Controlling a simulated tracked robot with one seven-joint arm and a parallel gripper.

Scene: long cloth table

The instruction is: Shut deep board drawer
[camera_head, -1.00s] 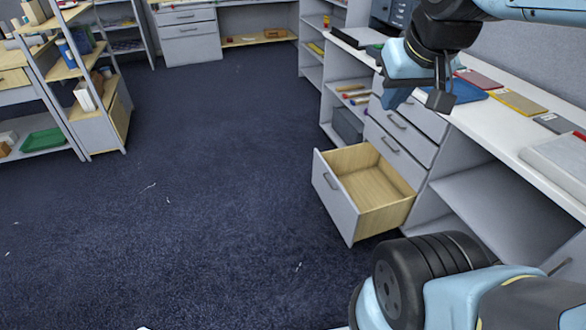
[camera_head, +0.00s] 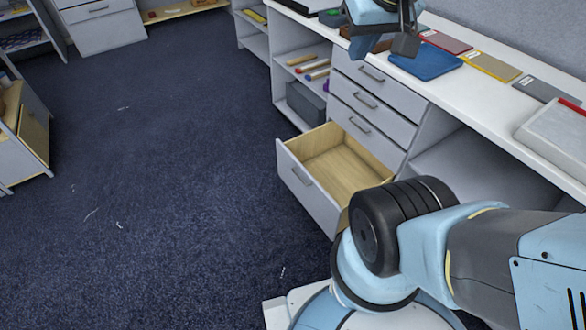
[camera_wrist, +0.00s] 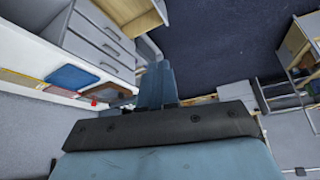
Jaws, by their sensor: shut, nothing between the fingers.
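The deep drawer (camera_head: 312,188) is the lowest in the grey unit under the counter and stands pulled out. Its front is grey with a dark handle (camera_head: 300,177), and its wooden inside looks empty. My own arm hides its near right corner. Its wooden part also shows at the top of the wrist view (camera_wrist: 122,10). My gripper (camera_wrist: 158,68) is shut and empty, its light blue fingers together. In the head view it is at the top edge, above the counter side and well above the drawer, partly cut off.
Three shut drawers (camera_head: 365,100) sit above the open one. The white counter (camera_head: 470,100) carries a blue mat (camera_head: 425,62) and several coloured flat boards. Open shelves (camera_head: 305,75) stand beyond the drawers. The dark carpet (camera_head: 170,180) left of the drawer is clear.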

